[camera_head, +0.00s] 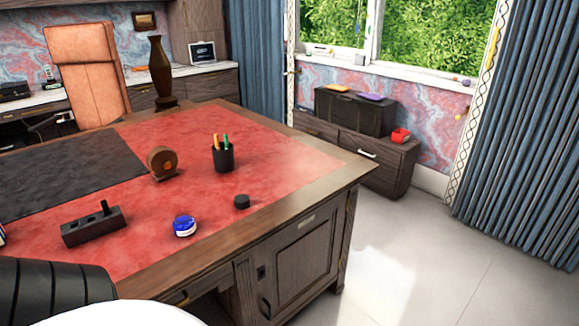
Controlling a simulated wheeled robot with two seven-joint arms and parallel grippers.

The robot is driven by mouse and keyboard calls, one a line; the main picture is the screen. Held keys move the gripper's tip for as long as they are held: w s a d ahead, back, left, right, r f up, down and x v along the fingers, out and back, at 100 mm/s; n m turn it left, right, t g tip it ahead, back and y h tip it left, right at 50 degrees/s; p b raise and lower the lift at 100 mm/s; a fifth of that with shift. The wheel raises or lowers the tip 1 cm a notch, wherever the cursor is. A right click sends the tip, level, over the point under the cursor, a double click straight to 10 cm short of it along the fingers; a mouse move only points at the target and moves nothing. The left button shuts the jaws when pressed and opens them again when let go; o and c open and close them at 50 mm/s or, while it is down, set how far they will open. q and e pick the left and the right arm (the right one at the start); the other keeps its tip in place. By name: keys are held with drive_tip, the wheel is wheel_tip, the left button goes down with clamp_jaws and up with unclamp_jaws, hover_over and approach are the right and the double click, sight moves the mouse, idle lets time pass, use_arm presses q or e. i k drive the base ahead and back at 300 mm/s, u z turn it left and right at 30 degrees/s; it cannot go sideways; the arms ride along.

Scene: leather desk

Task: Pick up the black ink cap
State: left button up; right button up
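A small black round cap (241,202), which looks like the black ink cap, lies on the red leather desk top (290,158) near the front right edge. A blue ink jar (184,226) with a pale label stands a little to its left and nearer to me. No cap separate from the black one shows beside the jar. Neither of my grippers is in view.
A black pen cup (223,157) stands behind the cap. A round wooden object (161,163) and a dark wooden block holder (93,226) are further left. A vase (160,72) stands at the back. Open floor (430,260) lies right of the desk.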

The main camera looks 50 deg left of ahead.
sight(241, 201)
drive_tip(key=i, duration=1.2)
drive_tip(key=u, duration=2.45)
